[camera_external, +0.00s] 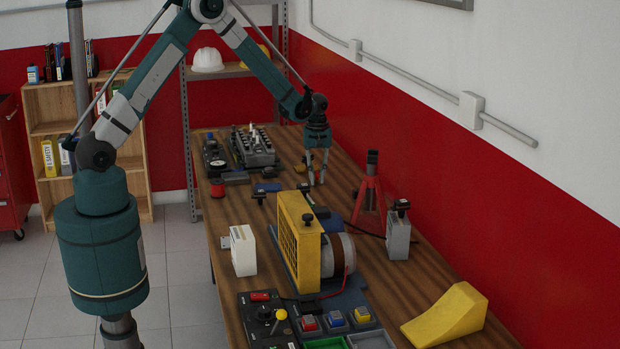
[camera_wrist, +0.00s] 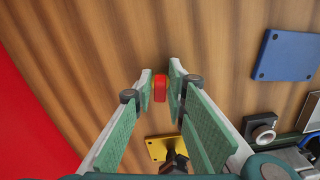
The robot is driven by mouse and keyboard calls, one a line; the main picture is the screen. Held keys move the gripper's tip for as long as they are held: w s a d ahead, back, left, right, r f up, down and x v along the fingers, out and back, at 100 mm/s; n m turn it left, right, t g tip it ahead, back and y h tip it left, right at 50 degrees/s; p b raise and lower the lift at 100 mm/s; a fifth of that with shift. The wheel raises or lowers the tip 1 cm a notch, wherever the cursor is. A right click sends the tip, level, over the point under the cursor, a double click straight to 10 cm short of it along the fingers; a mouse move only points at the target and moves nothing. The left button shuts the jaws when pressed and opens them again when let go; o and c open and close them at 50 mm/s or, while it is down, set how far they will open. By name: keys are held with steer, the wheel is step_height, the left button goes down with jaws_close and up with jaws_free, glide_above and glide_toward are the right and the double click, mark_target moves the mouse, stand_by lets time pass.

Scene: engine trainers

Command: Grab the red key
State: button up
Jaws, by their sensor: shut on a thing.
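The red key (camera_wrist: 160,90) is a small red piece between my fingertips in the wrist view, above the wooden table. My gripper (camera_wrist: 160,84) is shut on it, with a green pad on either side; only the red part shows. In the external view my gripper (camera_external: 317,178) points down over the far part of the table, near the red wall. I cannot make out the key in that view. How far the key is from the table top is hard to tell.
In the wrist view, a yellow plate with a black knob (camera_wrist: 158,150) lies below the fingertips and a blue plate (camera_wrist: 286,56) lies to the right. A red stand (camera_external: 371,190) and a yellow-framed motor (camera_external: 299,240) are nearer in the external view. Bare wood (camera_wrist: 100,50) surrounds the key.

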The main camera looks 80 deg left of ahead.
steer(key=shift+r, duration=0.1)
steer(key=shift+r, duration=4.9)
